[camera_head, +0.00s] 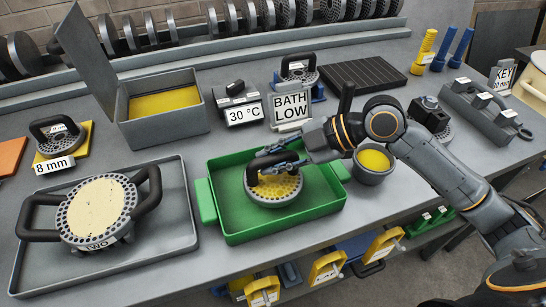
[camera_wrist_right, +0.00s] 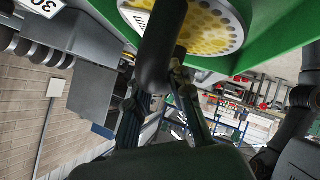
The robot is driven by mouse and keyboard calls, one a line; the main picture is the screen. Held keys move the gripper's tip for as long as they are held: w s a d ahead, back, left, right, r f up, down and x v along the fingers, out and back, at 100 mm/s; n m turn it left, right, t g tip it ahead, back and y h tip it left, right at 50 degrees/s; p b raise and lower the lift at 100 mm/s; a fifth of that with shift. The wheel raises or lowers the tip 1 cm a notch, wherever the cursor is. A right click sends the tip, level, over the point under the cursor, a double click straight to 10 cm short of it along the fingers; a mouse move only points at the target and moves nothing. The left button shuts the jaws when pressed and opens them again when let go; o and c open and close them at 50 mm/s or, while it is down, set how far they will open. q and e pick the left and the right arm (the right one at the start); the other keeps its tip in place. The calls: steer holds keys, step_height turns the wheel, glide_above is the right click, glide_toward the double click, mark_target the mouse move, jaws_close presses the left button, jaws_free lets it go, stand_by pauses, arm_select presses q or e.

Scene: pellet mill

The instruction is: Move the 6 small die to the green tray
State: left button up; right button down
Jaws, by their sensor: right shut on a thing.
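A small round die (camera_head: 273,191) with yellow-filled holes and a black arched handle is inside the green tray (camera_head: 225,220), near its middle. Its label is too small to read in the head view. In the wrist view, the die (camera_wrist_right: 215,28) shows a white label that is partly hidden, with "mm" visible. My right gripper (camera_head: 277,160) is shut on the die's black handle; its fingers (camera_wrist_right: 158,85) close around the handle in the wrist view. I cannot tell whether the die touches the tray floor. My left gripper is not in view.
A large two-handled die (camera_head: 100,208) lies on a grey tray at left. An "8 mm" die (camera_head: 60,135) sits on a yellow pad behind it. A grey box (camera_head: 165,125), another die on a blue stand (camera_head: 297,70), and a bowl of yellow material (camera_head: 373,162) surround the green tray.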

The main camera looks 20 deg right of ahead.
stand_by(0.3)
steer(key=shift+f+b, duration=0.95)
steer(key=shift+f, duration=0.1)
steer(key=shift+f, duration=0.15)
steer(key=c, duration=1.1)
jaws_free()
steer(key=shift+o, duration=1.3)
steer(key=shift+s+f, duration=0.1)
steer(key=shift+f, duration=0.15)
steer(key=o, duration=0.8)
steer(key=shift+r, duration=0.1)
steer(key=shift+o, duration=0.2)
